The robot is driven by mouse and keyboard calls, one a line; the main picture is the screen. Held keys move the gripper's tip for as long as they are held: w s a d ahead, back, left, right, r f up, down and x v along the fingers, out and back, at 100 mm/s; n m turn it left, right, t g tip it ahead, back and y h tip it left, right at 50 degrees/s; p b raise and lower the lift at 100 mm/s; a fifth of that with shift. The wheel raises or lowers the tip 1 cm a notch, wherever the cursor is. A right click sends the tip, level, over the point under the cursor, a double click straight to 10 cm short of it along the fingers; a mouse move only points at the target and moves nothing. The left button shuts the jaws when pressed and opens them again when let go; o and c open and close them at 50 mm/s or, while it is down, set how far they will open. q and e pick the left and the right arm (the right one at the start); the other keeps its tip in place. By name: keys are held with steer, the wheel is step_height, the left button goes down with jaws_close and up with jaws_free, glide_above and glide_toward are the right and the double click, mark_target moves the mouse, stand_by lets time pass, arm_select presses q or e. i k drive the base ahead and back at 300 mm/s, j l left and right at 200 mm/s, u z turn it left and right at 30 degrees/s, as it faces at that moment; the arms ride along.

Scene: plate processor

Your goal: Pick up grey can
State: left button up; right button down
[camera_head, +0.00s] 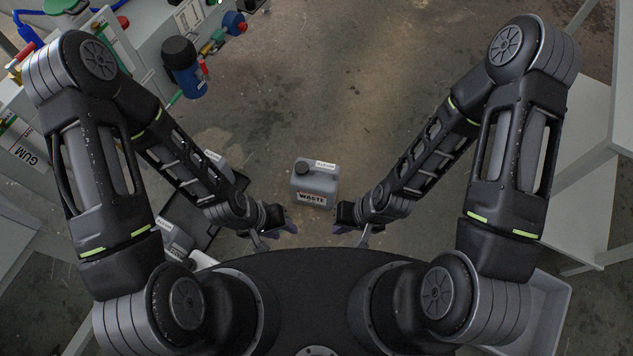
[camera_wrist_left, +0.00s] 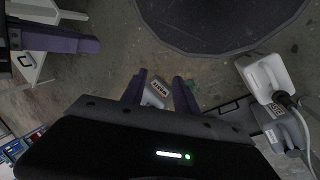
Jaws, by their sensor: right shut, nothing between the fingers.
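The grey can (camera_head: 314,183) is a small jug with a dark cap and a "WASTE" label. It stands upright on the floor in the middle of the head view. It also shows in the left wrist view (camera_wrist_left: 157,93), beyond and between the two purple fingers. My left gripper (camera_head: 273,233) is open and empty, below and left of the can, apart from it. Its spread fingers show in the left wrist view (camera_wrist_left: 159,94). My right gripper (camera_head: 350,234) is below and right of the can, shut and empty. Nothing touches the can.
More grey cans (camera_head: 175,238) stand at the left, partly hidden by my left arm. A white container (camera_wrist_left: 268,77) is beside them in the left wrist view. A machine (camera_head: 150,40) with a blue motor (camera_head: 185,72) is upper left. Light tables (camera_head: 590,125) stand right. Floor around the can is clear.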

mark_target(318, 188)
steer(key=i+l+z, duration=0.15)
steer(key=l, duration=0.25)
steer(key=i+l+z, duration=0.15)
steer(key=l, duration=0.2)
steer(key=i+l+z, duration=0.15)
steer(key=l, duration=0.2)
steer(key=i, duration=0.05)
